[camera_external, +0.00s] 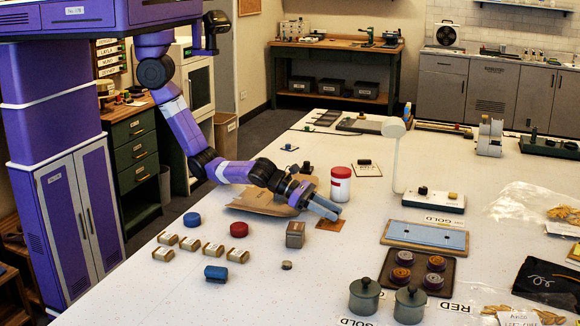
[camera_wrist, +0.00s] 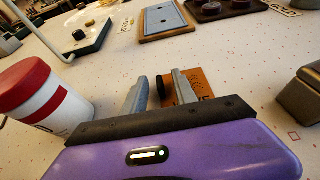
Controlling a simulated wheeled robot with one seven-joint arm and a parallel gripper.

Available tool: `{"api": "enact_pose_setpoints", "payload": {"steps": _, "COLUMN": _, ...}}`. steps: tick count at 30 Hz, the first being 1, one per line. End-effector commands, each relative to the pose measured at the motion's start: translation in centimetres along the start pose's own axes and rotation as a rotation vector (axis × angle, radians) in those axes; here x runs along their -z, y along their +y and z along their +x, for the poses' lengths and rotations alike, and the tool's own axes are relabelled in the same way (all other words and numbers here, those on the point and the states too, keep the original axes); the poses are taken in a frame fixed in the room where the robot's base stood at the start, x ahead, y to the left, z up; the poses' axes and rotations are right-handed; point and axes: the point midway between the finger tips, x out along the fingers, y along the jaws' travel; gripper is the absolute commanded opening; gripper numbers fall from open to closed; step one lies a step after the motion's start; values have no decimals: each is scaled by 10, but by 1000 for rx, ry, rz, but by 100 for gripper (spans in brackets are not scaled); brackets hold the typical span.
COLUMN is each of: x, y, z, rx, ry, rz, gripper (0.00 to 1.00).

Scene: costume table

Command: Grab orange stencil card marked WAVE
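The orange stencil card (camera_wrist: 201,84) lies flat on the white table, partly hidden by my right finger in the wrist view. In the external view the orange card (camera_external: 331,225) lies just under and beyond my fingertips. My gripper (camera_wrist: 160,90) is open, with its fingers on either side of the black piece and a visible gap on the left. It also shows low over the card in the external view (camera_external: 328,210). I cannot tell whether the fingers touch anything.
A white jar with a red lid (camera_wrist: 40,92) stands close on the left of my gripper. A grey-brown box (camera_wrist: 300,95) is close on the right. A blue panel on a wooden board (camera_external: 425,236) and a dark tray of discs (camera_external: 419,262) lie beyond. A brown paper bag (camera_external: 255,203) lies beneath my arm.

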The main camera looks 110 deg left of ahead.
Motion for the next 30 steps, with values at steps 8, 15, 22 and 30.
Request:
{"api": "enact_pose_setpoints", "payload": {"steps": 8, "x": 0, "y": 0, "z": 0, "rx": 0, "ry": 0, "rz": 0, "gripper": 0}}
{"api": "enact_pose_setpoints", "payload": {"steps": 15, "x": 0, "y": 0, "z": 0, "rx": 0, "ry": -1, "rz": 0, "gripper": 0}}
{"api": "enact_pose_setpoints", "payload": {"steps": 22, "x": -5, "y": 0, "z": -2, "rx": 0, "ry": -2, "rz": 0, "gripper": 0}}
{"api": "enact_pose_setpoints", "payload": {"steps": 30, "x": -40, "y": 0, "z": -16, "rx": 1, "ry": -7, "rz": 0, "gripper": 0}}
